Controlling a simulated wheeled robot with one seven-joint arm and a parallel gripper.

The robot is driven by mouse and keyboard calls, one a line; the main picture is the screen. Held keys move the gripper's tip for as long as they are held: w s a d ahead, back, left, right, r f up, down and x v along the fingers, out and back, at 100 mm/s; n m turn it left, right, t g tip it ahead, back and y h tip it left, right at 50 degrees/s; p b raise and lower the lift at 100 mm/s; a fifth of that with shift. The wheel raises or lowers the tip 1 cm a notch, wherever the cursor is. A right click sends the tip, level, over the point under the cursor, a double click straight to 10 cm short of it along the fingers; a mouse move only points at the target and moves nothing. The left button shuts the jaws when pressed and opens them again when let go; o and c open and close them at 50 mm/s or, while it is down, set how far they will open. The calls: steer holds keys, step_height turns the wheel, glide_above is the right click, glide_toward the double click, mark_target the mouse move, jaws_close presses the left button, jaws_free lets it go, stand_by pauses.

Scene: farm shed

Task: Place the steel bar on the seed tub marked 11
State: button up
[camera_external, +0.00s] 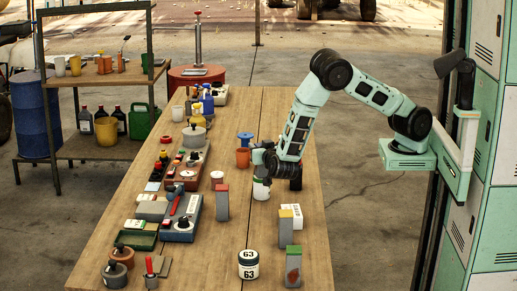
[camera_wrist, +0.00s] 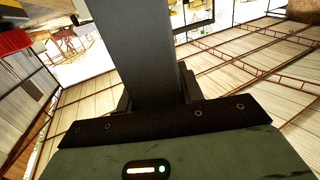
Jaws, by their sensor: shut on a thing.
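My gripper (camera_external: 266,163) is low over the middle right of the wooden table. In the wrist view, a dark grey bar (camera_wrist: 139,50), which looks like the steel bar, stands out from the jaws, and my gripper is shut on it. In the external view I cannot clearly separate the bar from the gripper. A small white tub (camera_external: 261,190) stands just below the gripper, its top partly hidden; I cannot read a mark on it or tell whether anything touches it. Another white tub (camera_external: 248,264) with a dark band is marked 63, at the near end. No 11 is legible.
Grey blocks with a red top (camera_external: 222,203), yellow top (camera_external: 286,231) and green top (camera_external: 293,267) stand nearby. An orange cup (camera_external: 243,158) and blue spool (camera_external: 245,140) are close behind the gripper. Instruments and pots crowd the table's left side. The near middle is partly clear.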

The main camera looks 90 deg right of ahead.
steer(key=o, duration=1.2)
steer(key=shift+c, duration=0.2)
